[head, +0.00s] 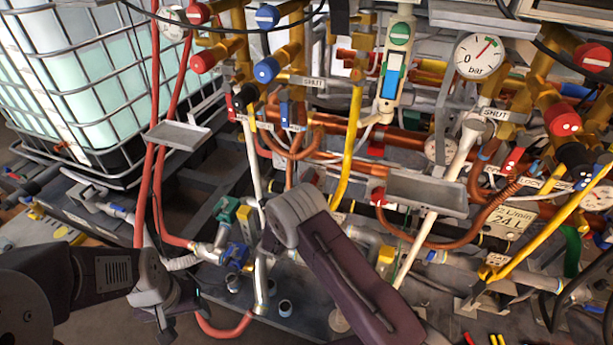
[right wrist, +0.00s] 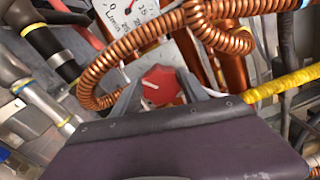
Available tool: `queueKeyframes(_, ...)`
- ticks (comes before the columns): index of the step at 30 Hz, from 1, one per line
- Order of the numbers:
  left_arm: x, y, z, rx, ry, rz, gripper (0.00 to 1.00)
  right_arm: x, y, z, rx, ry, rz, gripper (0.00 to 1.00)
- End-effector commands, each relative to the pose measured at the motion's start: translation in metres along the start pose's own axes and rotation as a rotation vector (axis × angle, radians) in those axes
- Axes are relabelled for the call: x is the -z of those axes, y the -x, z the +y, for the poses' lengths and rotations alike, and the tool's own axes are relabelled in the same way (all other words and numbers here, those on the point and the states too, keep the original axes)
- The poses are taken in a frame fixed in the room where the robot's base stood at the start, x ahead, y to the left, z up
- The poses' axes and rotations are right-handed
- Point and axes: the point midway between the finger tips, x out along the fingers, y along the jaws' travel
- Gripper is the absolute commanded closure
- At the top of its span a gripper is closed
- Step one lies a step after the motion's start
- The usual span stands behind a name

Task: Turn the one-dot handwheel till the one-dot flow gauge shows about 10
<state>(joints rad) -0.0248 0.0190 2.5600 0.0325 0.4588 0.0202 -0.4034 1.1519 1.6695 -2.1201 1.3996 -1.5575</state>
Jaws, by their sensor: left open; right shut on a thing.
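In the right wrist view, a red handwheel (right wrist: 160,84) with a white mark sits between the fingers of my right gripper (right wrist: 160,96), which is shut on it. I cannot make out any dot label on the wheel or gauge. In the head view my right arm hides its own fingers. My left gripper (head: 165,312) is open and empty at the lower left, small in the picture.
Coiled copper tubes (right wrist: 120,62) pass close around the right gripper. A caged white tank (head: 75,85) stands at the left. A bar gauge (head: 481,56), a grey tray (head: 425,192), a yellow hose (head: 350,140) and many pipes crowd the middle and right.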

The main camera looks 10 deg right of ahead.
Motion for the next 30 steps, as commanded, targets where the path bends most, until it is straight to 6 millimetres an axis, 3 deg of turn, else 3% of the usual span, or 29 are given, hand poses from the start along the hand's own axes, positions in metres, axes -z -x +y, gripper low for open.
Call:
queueKeyframes(12, 0.002, 0.015, 0.0, 0.0, 0.0, 0.0, 0.39, 0.0, 0.0, 0.002, -0.003, 0.173, 0.0, 0.89)
queueKeyframes(29, 0.002, 0.016, 0.0, 0.0, 0.0, 0.0, 0.39, 0.0, 0.001, 0.003, -0.003, 0.197, -0.001, 0.89)
queueKeyframes(30, 0.002, 0.016, 0.0, 0.0, 0.0, 0.0, 0.39, 0.0, 0.0, 0.003, -0.003, 0.196, -0.001, 0.39)
